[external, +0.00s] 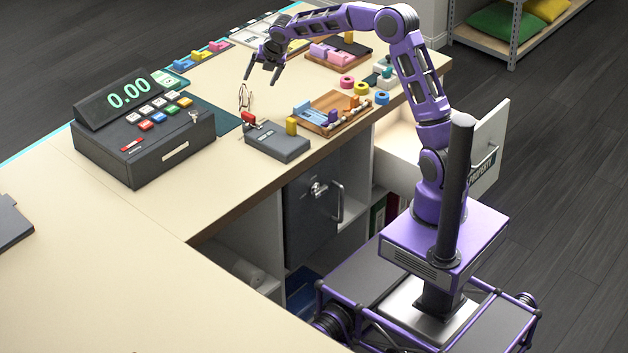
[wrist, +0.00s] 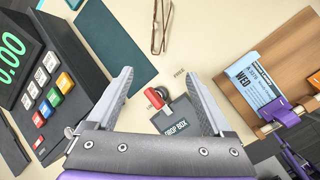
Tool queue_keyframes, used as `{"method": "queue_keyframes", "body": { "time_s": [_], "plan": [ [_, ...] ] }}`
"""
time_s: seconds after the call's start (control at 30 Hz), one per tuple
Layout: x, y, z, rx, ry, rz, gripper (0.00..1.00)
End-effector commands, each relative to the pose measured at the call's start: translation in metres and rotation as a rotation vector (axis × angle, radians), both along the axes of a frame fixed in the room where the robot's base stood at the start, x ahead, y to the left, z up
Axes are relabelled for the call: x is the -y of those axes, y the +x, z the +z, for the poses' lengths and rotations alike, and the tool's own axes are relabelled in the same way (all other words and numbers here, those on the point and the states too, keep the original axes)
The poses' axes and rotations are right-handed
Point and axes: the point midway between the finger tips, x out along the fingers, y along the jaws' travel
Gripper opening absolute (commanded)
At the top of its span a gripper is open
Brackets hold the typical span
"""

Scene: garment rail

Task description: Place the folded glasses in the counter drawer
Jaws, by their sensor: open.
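The folded glasses (external: 243,100), with thin brown frames, rest on the cream counter between the cash register and the coloured items. They also show at the top of the wrist view (wrist: 160,27), beyond my fingertips. My gripper (external: 262,76) is open and empty above the counter, close to the glasses and apart from them. The white counter drawer (external: 400,143) is pulled out at the right side of the counter, behind my arm. Part of its inside is hidden by my arm.
A dark drop box (external: 278,144) with a red part stands just in front of the glasses. A cash register (external: 145,135) is at left. A wooden tray (external: 330,118) with small items lies to the right. The near-left counter is mostly clear.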

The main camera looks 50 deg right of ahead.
Motion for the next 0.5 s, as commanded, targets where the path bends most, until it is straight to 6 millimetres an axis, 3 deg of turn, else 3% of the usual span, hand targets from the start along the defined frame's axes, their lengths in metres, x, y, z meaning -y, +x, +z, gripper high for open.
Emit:
{"method": "queue_keyframes", "body": {
  "time_s": [0.03, 0.1, 0.17, 0.5],
  "plan": [
    [0.012, 0.002, 0.017, 0.010, 0.001, -0.009, 0.85],
    [0.018, 0.000, 0.031, 0.007, 0.003, -0.003, 0.85],
    [0.019, 0.000, 0.032, 0.003, 0.004, 0.000, 0.85],
    [0.022, 0.030, -0.024, -0.001, 0.005, 0.003, 0.85]
  ]
}}
